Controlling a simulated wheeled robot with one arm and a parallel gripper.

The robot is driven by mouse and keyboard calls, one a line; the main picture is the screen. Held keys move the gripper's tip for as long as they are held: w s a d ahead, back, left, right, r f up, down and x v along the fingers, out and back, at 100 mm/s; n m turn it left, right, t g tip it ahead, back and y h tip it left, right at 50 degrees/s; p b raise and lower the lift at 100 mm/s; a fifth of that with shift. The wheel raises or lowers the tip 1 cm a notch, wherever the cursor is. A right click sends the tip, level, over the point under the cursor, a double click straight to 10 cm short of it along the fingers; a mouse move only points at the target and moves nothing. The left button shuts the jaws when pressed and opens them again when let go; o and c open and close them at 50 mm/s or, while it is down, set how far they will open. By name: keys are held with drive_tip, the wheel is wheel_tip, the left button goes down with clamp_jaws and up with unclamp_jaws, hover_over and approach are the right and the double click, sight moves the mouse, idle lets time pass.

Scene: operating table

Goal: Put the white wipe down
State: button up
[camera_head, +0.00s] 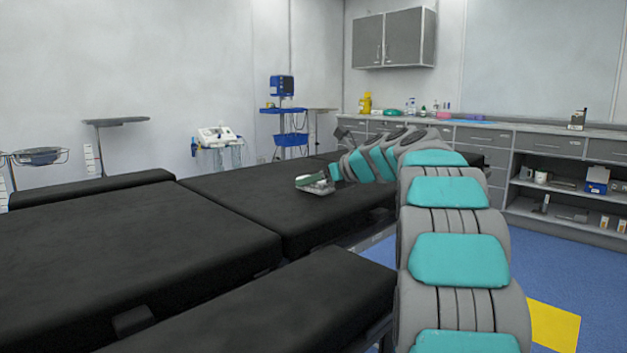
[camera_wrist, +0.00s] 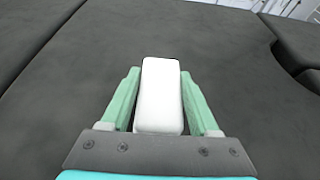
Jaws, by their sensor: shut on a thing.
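The white wipe (camera_wrist: 159,95) is a pale, rounded block between the two green fingers of my gripper (camera_wrist: 161,100) in the wrist view. My gripper is shut on it. In the head view my gripper (camera_head: 316,184) is low over the black operating table (camera_head: 225,197), near the table's right edge. The wipe is too small to make out clearly there. I cannot tell whether its underside touches the table. In the wrist view the dark padded table surface (camera_wrist: 215,55) fills the area around and beyond the wipe.
The padded top around my gripper is bare, with seams between its sections. A blue trolley (camera_head: 284,112) and a white device (camera_head: 217,136) stand behind the table. A grey counter (camera_head: 480,132) with small items runs along the back right.

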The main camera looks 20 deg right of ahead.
drive_tip(key=o, duration=1.3)
drive_tip(key=shift+s+r, duration=0.2)
drive_tip(key=v, duration=1.1)
drive_tip(key=shift+s+d+r+p, duration=0.1)
drive_tip(key=shift+s+d+p, duration=0.15)
drive_tip(key=shift+p, duration=0.1)
